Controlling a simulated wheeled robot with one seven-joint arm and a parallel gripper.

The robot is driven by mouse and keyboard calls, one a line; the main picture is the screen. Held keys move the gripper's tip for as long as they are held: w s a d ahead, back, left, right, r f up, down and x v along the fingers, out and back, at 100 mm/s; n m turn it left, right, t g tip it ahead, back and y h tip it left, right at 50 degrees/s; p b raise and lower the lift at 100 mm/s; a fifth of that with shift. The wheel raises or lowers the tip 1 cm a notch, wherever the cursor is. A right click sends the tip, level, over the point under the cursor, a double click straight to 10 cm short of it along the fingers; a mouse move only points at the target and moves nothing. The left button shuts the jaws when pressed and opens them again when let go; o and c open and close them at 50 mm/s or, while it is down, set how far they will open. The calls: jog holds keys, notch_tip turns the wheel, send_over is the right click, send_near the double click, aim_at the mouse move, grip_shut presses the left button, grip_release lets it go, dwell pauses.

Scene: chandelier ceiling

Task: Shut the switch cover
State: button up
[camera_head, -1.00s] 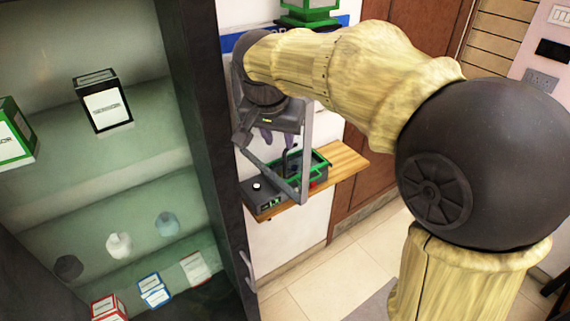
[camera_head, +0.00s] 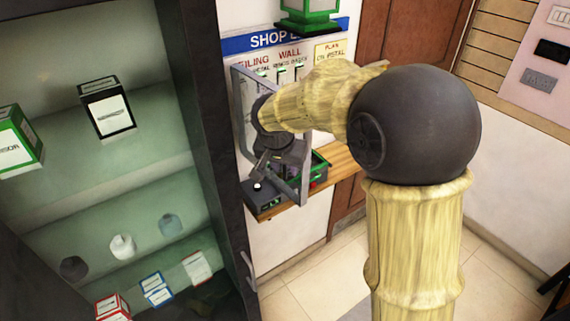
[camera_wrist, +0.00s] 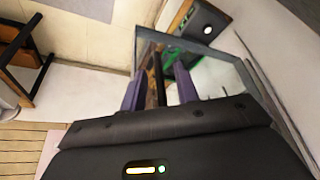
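The switch cover (camera_head: 304,180) is a clear panel in a grey frame. It stands swung out from the wall panel labelled "SHOP L…" (camera_head: 262,41), whose small switches (camera_head: 283,75) show partly behind my arm. The cover's grey frame also shows in the wrist view (camera_wrist: 243,72), across and beyond my fingers. My gripper (camera_head: 284,166) is low beside the cover, overlapping its frame in the head view. In the wrist view its two purple fingers (camera_wrist: 159,72) are apart, with a dark bar seen between them. Whether anything touches the cover is unclear.
A wooden shelf (camera_head: 343,158) below the panel carries a black and green box (camera_head: 319,165) and a dark box with a white knob (camera_head: 257,187). A green lantern-like object (camera_head: 310,14) is above. A display cabinet (camera_head: 207,140) stands close on the left.

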jog(key=shift+w+f, duration=0.1)
jog(key=shift+f, duration=0.25)
grip_shut()
jog(key=shift+d, duration=0.1)
